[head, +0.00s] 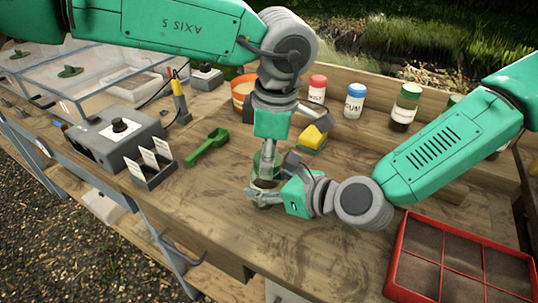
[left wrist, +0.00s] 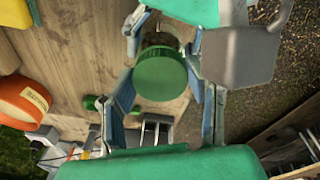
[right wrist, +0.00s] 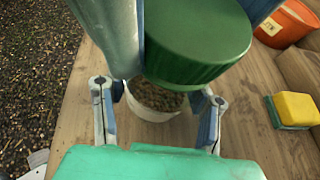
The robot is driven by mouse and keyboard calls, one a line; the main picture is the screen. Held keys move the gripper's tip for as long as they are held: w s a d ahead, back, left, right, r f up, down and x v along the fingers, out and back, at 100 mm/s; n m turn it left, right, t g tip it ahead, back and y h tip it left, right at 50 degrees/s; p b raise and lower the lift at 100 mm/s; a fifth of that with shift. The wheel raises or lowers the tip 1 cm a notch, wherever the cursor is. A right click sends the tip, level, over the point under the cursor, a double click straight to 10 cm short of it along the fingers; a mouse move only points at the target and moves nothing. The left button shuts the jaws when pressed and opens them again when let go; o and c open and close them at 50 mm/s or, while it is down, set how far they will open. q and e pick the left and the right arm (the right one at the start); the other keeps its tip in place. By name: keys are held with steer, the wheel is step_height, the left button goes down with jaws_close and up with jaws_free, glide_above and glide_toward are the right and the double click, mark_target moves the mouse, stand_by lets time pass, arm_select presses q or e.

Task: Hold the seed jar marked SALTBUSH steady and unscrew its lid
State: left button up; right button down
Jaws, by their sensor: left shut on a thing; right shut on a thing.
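The held jar (right wrist: 153,96) is clear with brown seeds and a pale band below; I cannot read a name on it. Its green lid (left wrist: 160,75) sits between the fingers of my left gripper (head: 266,178), which reaches down from above and is shut on it. My right gripper (head: 264,192) comes in from the right, lower down, and is shut on the jar body. In the right wrist view, the lid (right wrist: 197,38) is above the seeds; I cannot tell whether it still touches the jar rim. The fingers hide most of the jar in the head view.
Red-, blue- and green-lidded jars (head: 355,100) stand at the back. A yellow-and-green sponge (head: 314,137) and an orange pot (head: 243,92) are behind the grippers. A green scoop (head: 207,146) and grey box (head: 117,138) lie left. A red divided tray (head: 398,262) is front right.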

arm_select(q)
steer(key=shift+n, duration=1.2)
steer(key=shift+s+r, duration=0.1)
steer(key=shift+s, duration=0.05)
steer(key=shift+r, duration=0.1)
steer(key=shift+s+d+r, duration=0.1)
steer(key=shift+r, duration=0.9)
